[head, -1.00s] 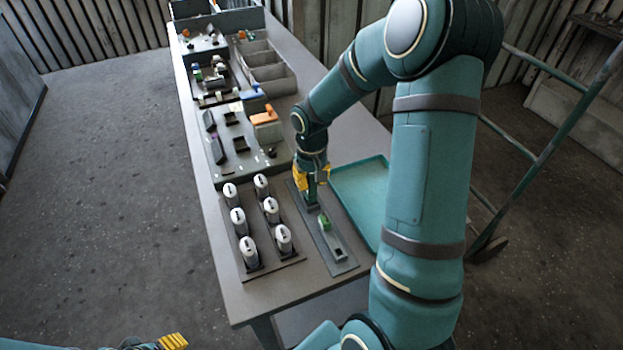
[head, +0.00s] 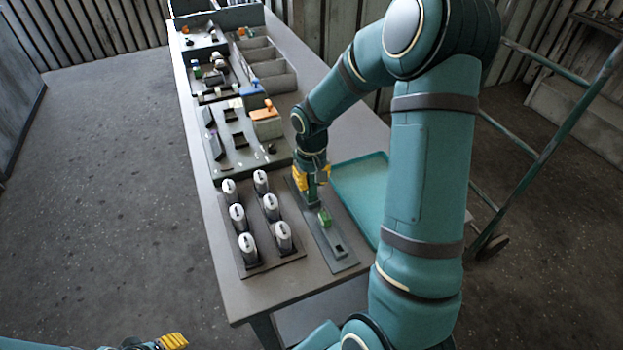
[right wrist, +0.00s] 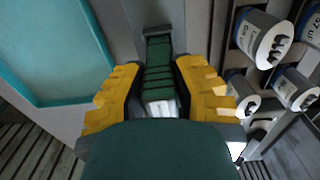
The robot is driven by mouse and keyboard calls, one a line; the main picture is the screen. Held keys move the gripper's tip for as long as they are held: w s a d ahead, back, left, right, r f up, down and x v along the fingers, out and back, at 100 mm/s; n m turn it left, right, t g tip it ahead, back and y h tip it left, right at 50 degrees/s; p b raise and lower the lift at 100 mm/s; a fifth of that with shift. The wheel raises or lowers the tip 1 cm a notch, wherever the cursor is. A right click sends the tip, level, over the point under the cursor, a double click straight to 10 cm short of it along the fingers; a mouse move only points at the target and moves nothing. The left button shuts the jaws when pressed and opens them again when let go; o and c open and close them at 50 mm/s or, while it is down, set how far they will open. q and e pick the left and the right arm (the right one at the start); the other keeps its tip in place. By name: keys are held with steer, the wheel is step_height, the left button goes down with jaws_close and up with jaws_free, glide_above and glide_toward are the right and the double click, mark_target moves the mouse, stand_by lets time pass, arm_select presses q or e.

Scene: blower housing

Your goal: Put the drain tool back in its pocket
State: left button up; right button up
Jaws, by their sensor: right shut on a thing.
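My right gripper (head: 313,178) is over the far end of a long grey holder strip (head: 344,259) on the bench. Its yellow fingers are shut on a dark green, ribbed handle, which I take to be the drain tool (right wrist: 159,60); it also shows below the fingers in the head view (head: 313,197). The tool's lower end is close to the strip; I cannot tell whether it sits in a pocket. A brighter green piece (head: 325,217) lies on the strip, nearer me. My left gripper (head: 173,341) is at the bottom edge, away from the bench; its jaws are unclear.
Several white cylinders (head: 238,218) stand in a dark rack (head: 288,254) left of the strip. A teal tray (head: 362,190) lies to the right. Beyond are a fixture board with an orange-topped block (head: 266,122) and grey bins (head: 272,72). The near bench end is clear.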

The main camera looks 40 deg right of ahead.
steer(key=shift+f+b, duration=0.3)
steer(key=shift+f, duration=0.1)
steer(key=o, duration=0.9)
steer(key=shift+o, duration=0.2)
step_height(320, 180, up, 12)
steer(key=shift+r, duration=0.1)
